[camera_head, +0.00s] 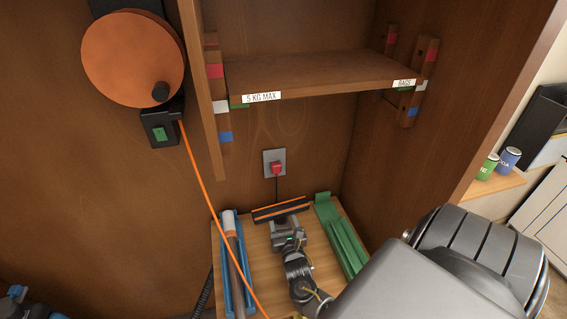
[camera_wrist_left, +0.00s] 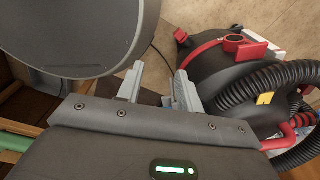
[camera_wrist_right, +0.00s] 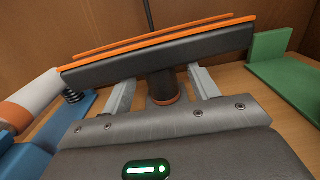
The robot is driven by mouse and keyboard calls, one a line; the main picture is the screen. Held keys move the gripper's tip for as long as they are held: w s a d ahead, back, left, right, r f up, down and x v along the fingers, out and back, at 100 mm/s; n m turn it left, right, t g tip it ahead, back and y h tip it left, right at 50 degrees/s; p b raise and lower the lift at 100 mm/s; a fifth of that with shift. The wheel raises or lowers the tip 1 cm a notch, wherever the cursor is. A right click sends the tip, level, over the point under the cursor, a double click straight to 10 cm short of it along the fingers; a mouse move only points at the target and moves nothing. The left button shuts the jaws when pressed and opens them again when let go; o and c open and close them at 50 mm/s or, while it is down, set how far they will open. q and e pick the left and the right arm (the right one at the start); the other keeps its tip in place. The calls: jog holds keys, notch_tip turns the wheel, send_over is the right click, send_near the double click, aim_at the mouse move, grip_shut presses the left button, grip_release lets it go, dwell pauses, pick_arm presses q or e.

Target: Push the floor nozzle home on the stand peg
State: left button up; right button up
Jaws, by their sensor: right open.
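The floor nozzle (camera_head: 281,209) is a dark bar with orange strips, lying across the back of the wooden base inside the cabinet. In the right wrist view the nozzle (camera_wrist_right: 160,58) fills the top, its dark neck (camera_wrist_right: 163,86) pointing toward me with an orange ring at its end. My right gripper (camera_head: 285,222) is open; in its wrist view its fingers (camera_wrist_right: 162,88) stand apart on either side of the neck, near the bar's underside. I cannot make out the stand peg. My left gripper (camera_wrist_left: 158,82) is open and empty, away from the nozzle.
A blue holder (camera_head: 228,270) with a tube lies left of the nozzle, a green bracket (camera_head: 341,238) right. An orange cord (camera_head: 205,192) hangs from the reel (camera_head: 133,58). A shelf (camera_head: 320,76) is above. A black-red vacuum (camera_wrist_left: 225,75) with hose stands near my left gripper.

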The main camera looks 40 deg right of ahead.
jog(key=b+v, duration=0.1)
jog(key=v, duration=0.6)
jog(key=shift+s+a, duration=0.15)
jog(key=shift+s, duration=0.05)
jog(key=shift+s+a, duration=0.3)
jog(key=shift+s, duration=0.2)
jog(key=shift+p+v, duration=1.2)
jog(key=shift+v, duration=0.9)
jog(key=shift+p+v, duration=0.75)
jog(key=shift+v, duration=1.4)
jog(key=shift+s+a+f, duration=0.2)
jog(key=shift+s+a, duration=0.05)
jog(key=shift+f, duration=0.1)
